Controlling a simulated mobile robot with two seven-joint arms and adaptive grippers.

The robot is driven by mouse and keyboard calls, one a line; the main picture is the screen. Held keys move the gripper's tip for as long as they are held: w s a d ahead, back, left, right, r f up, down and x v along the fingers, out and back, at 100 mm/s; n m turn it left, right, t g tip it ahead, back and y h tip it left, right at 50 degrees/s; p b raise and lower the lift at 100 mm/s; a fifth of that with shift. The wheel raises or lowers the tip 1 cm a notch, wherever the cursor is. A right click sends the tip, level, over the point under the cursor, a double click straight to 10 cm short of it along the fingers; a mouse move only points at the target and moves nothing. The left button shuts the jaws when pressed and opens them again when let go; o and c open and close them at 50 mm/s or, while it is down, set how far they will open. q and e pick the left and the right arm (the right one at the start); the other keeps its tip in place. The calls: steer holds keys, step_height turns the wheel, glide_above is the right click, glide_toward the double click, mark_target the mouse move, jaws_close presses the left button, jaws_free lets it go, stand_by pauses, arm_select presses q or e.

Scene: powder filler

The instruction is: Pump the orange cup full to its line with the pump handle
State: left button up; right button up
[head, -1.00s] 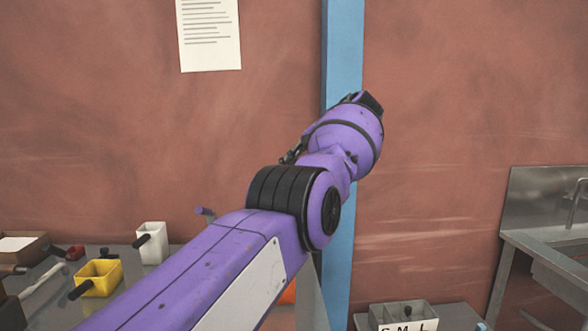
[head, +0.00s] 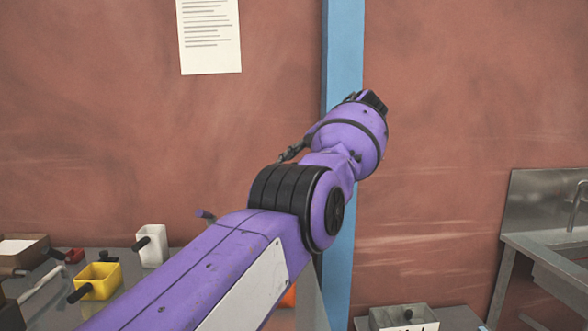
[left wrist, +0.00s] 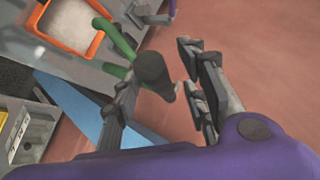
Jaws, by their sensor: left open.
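My left gripper (left wrist: 160,66) is open in the left wrist view, with its dark fingers on either side of the dark grip of a green lever, the pump handle (left wrist: 154,72). I cannot tell whether a finger touches the grip. The orange cup (left wrist: 98,44) shows at the top left of that view as a square orange rim around a pale inside. In the head view only a bit of orange (head: 288,298) shows behind my left arm, which hides the lever there. My right gripper is not in view.
A yellow cup (head: 99,282) and a white cup (head: 151,246) stand on the bench at the left. A grey tray (head: 404,318) is at the bottom right. A blue post (head: 342,230) rises behind my arm, and a steel sink (head: 550,255) is at the far right.

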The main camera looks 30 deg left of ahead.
arm_select(q)
steer(key=v, duration=0.6)
steer(key=shift+r, duration=0.15)
steer(key=shift+d, duration=0.2)
